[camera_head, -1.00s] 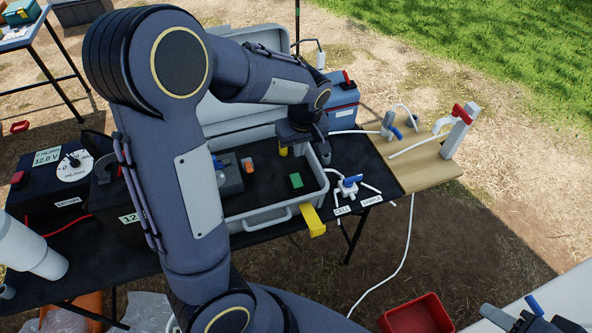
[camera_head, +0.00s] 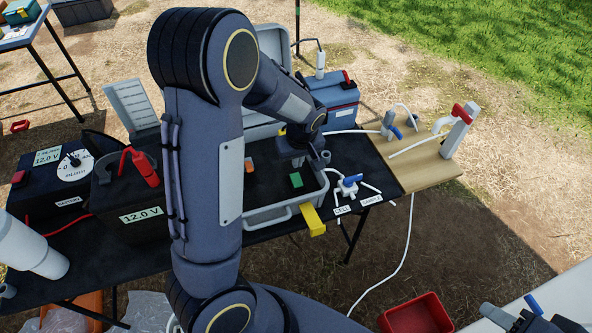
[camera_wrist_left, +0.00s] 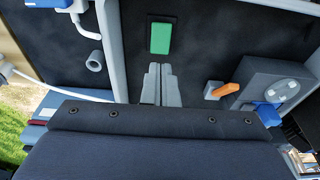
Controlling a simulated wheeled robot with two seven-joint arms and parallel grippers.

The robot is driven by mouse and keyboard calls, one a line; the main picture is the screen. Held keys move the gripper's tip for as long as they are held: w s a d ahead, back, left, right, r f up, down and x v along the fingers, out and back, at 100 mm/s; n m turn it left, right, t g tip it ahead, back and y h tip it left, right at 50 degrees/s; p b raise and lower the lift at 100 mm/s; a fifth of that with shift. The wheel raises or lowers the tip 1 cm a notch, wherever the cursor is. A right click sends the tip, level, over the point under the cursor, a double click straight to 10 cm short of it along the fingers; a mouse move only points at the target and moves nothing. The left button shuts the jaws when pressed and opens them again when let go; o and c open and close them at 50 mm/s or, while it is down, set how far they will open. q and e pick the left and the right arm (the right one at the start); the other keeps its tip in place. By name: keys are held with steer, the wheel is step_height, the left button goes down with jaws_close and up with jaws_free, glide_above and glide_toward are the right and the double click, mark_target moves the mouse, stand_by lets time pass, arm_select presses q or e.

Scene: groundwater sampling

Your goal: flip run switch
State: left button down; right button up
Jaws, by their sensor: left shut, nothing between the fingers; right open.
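My left gripper (camera_head: 298,163) is over the open grey case (camera_head: 262,218), with its fingers closed together and empty in the left wrist view (camera_wrist_left: 161,84). A green rectangular piece in a dark frame (camera_head: 295,180) lies just beyond the fingertips in the wrist view (camera_wrist_left: 160,38), with a small gap in the picture. An orange lever (camera_head: 248,164) on a grey base also shows in the wrist view (camera_wrist_left: 226,90), right of the fingers. I cannot read a label naming the run switch. My right gripper (camera_head: 520,318) is partly in view at the bottom right corner, open.
A 12.0 V battery (camera_head: 135,220) with a red clamp (camera_head: 146,168) stands left of the case. A blue-handled valve (camera_head: 348,186) sits on the right. A grey device with a blue part (camera_wrist_left: 262,108) is beside the orange lever. A red tray (camera_head: 418,315) is below.

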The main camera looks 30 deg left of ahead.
mark_target(297, 182)
arm_select(q)
steer(key=f, duration=0.4)
steer(key=w+a+f, duration=0.1)
steer(key=f, duration=0.1)
steer(key=shift+f+p, duration=0.35)
steer(key=shift+f, duration=0.05)
steer(key=shift+a+f, duration=0.2)
steer(key=shift+f, duration=0.05)
steer(key=shift+g, duration=0.3)
steer(key=shift+s+d+f, duration=0.15)
steer(key=shift+s+d, duration=0.55)
steer(key=shift+d, duration=0.05)
